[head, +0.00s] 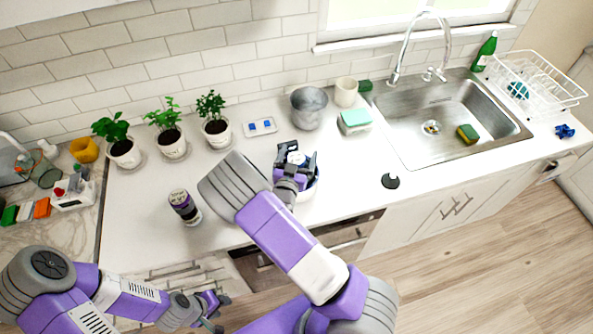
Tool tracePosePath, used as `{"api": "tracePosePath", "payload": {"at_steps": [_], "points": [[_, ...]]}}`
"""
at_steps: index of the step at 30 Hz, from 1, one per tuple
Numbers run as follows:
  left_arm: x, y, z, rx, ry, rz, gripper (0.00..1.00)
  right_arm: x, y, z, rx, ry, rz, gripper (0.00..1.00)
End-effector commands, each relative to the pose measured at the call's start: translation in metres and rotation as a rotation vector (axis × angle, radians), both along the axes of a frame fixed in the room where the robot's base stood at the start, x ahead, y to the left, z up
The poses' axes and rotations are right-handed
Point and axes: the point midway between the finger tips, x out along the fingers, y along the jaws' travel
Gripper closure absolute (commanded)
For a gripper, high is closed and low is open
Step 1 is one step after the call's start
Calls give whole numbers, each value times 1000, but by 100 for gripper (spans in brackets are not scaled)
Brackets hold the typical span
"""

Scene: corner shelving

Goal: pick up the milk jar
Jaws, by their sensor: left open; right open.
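No thing is plainly marked as the milk jar. A grey metal jug-like vessel (308,108) stands farther back near the wall. My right gripper (296,158) is open over the counter, in front of the metal vessel. A small pale and dark thing shows between or behind its fingers; I cannot tell what it is. A white rounded thing (311,190) is partly hidden beneath this gripper. My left gripper (213,304) is open and low, in front of the counter's front edge, away from both vessels.
Several potted plants (171,143) line the back left. A cream cup (346,91) and a teal-topped box (355,120) stand left of the sink (433,112). A black round piece (390,181) lies near the front. Counter around the labelled jar is clear.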

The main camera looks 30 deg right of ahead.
Motion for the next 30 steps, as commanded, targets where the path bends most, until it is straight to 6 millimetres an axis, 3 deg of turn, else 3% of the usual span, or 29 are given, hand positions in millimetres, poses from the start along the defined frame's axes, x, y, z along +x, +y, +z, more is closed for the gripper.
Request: {"api": "tracePosePath", "payload": {"at_steps": [2,20,26,30], "points": [[0,0,0,0,0,0,57,0,0,0,0,0,1,8],[0,0,0,0,0,0,57,0,1,1,-1,-2,1,100],[0,0,0,0,0,0,57,0,1,2,-1,-2,1,100],[0,0,1,0,0,0,57,1,1,16,1,-6,1,100]]}}
